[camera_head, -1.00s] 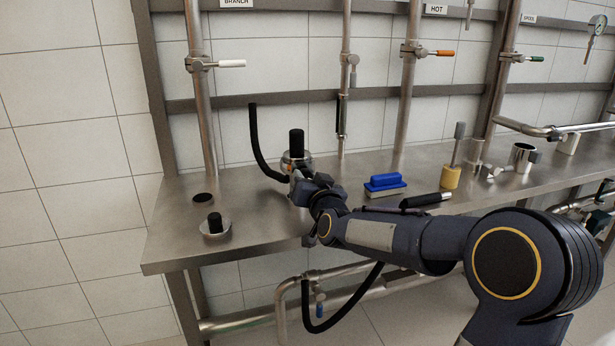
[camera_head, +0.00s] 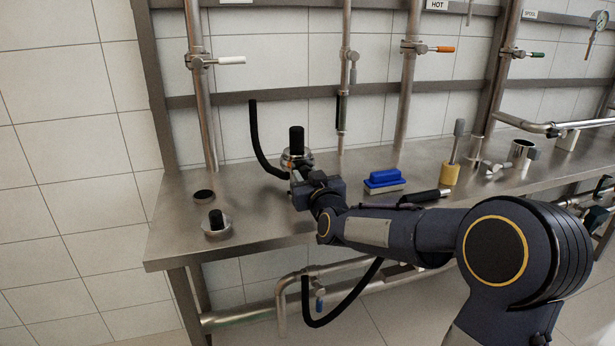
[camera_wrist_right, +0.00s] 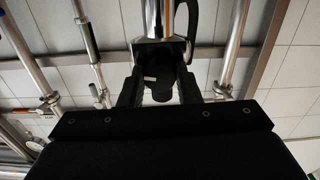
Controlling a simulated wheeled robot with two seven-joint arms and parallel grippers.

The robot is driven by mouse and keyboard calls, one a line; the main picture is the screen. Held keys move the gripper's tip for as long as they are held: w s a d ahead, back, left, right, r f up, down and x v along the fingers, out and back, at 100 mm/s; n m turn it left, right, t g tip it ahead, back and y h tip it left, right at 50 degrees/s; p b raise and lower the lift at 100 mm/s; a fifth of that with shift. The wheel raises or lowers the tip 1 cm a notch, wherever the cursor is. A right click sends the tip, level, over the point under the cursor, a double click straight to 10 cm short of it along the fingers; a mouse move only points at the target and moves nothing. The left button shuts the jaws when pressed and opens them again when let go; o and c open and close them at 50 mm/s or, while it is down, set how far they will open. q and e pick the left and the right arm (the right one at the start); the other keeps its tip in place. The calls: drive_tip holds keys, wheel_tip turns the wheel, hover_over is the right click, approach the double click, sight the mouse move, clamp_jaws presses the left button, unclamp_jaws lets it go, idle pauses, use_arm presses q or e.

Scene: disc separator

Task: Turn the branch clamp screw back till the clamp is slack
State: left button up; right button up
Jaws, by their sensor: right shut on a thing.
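The branch fitting (camera_head: 296,158) stands on the steel bench, a metal body with a clamp collar and a black upright stub on top. My right gripper (camera_head: 297,178) is at the near side of the collar. In the right wrist view, its two dark fingers (camera_wrist_right: 160,92) are closed about a dark piece (camera_wrist_right: 160,75), which I take to be the clamp screw, below the metal body (camera_wrist_right: 157,50). The jaws hide most of the screw, so I cannot tell how far it is turned. My left gripper is not in view.
A black hose (camera_head: 261,145) curves up beside the fitting. A blue brush (camera_head: 384,181) and a black-handled tool (camera_head: 430,196) lie to the right. The bench front edge is close.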

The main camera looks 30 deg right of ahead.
drive_tip(key=shift+f, duration=0.1)
drive_tip(key=o, duration=1)
drive_tip(key=shift+s, duration=0.1)
drive_tip(key=v, duration=0.7)
drive_tip(key=shift+s+a+p, duration=0.1)
drive_tip(key=shift+s+p, duration=0.15)
drive_tip(key=shift+p, duration=0.15)
